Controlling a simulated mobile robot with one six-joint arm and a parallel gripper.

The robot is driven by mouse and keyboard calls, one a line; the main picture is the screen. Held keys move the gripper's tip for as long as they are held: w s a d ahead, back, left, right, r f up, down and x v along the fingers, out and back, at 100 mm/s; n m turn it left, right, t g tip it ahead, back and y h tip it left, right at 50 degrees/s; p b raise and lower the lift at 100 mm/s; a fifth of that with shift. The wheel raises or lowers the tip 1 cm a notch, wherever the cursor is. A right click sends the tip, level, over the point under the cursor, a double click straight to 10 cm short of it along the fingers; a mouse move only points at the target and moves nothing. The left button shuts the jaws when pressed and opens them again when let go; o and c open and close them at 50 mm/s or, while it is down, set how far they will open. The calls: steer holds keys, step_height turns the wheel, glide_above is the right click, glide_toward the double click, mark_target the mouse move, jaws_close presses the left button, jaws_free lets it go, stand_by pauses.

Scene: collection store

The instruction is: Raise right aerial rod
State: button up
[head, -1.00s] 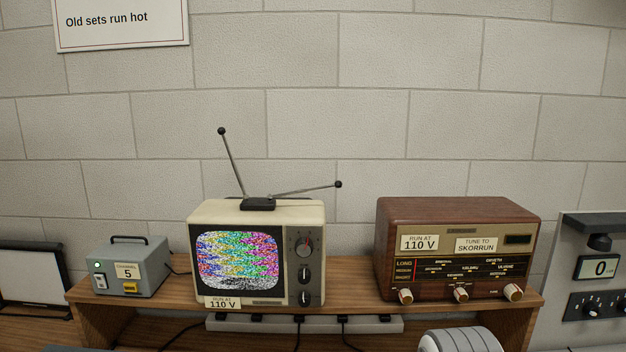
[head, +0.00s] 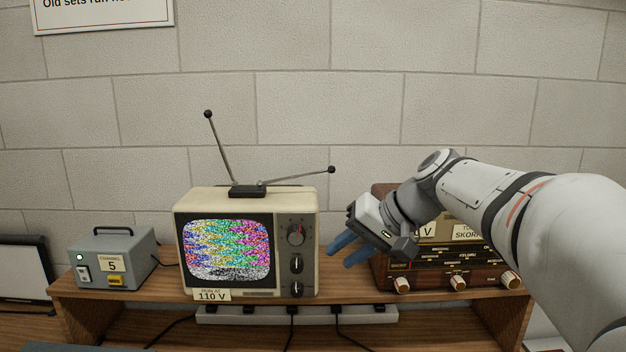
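The right aerial rod (head: 298,176) rises only slightly from the black aerial base (head: 248,191) on top of the cream television (head: 247,240), and leans far out to the right, ending in a dark ball. The left aerial rod (head: 219,146) stands steeply, tilted to the left. The television screen shows coloured static. My gripper (head: 341,253) is to the right of the television, below the right rod's tip and in front of the radio's left side. Its two blue fingers are apart with nothing visible between them, and they point left and down.
The brown radio (head: 460,262) stands right of the television, partly hidden by my arm. A grey box (head: 113,257) labelled channel 5 stands to the left. All are on a wooden shelf (head: 160,285). A power strip (head: 315,315) lies below. Space above the television is clear.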

steer(key=w+d+r+n+t+y+b, duration=0.15)
steer(key=w+r+n+y, duration=0.25)
steer(key=w+r+y, duration=0.85)
steer(key=h, duration=0.3)
glide_toward(317, 172)
steer(key=shift+w+a+r, duration=0.15)
steer(key=shift+w+a, duration=0.15)
steer(key=shift+a, duration=0.3)
steer(key=shift+w+a+r, duration=0.15)
steer(key=shift+w+a, duration=0.15)
steer(key=shift+a, duration=0.25)
steer(key=shift+f+p+x, duration=0.2)
steer(key=shift+p+x, duration=0.5)
steer(key=shift+x, duration=1.25)
steer(key=shift+f+p+x, duration=0.25)
steer(key=shift+p+x, duration=0.45)
steer(key=shift+x, duration=1.2)
steer(key=shift+s, duration=0.1)
steer(key=shift+c, duration=0.6)
jaws_close()
